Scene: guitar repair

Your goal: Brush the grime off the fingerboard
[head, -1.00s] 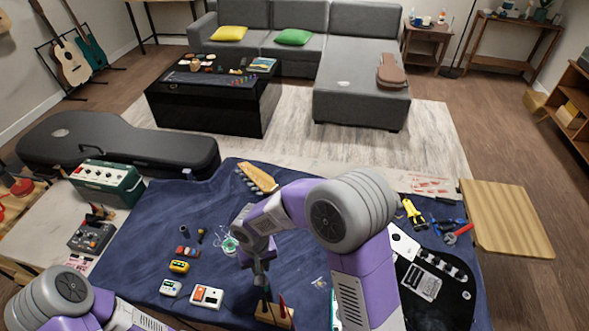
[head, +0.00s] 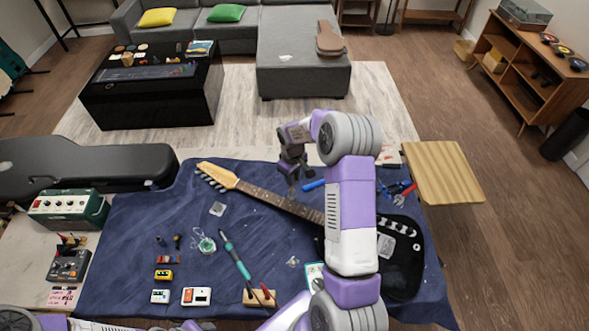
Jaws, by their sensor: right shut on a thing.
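The guitar lies on the blue mat. Its light headstock (head: 216,174) points left, and its dark fingerboard (head: 268,196) slants down right toward the black body (head: 405,268). My right arm covers where the neck meets the body. My right gripper (head: 293,182) is just above the far side of the fingerboard, fingers down. It is shut on a small dark thing, too small to identify clearly; I cannot tell whether it touches the strings. Grime is too fine to make out. My left gripper is out of view; only part of my left arm shows at the lower left.
A teal-handled tool (head: 235,255) lies near a wooden block (head: 259,299) holding a red-handled tool. A blue-handled item (head: 313,186) lies beyond the neck. A wooden stool top (head: 442,172) stands right.

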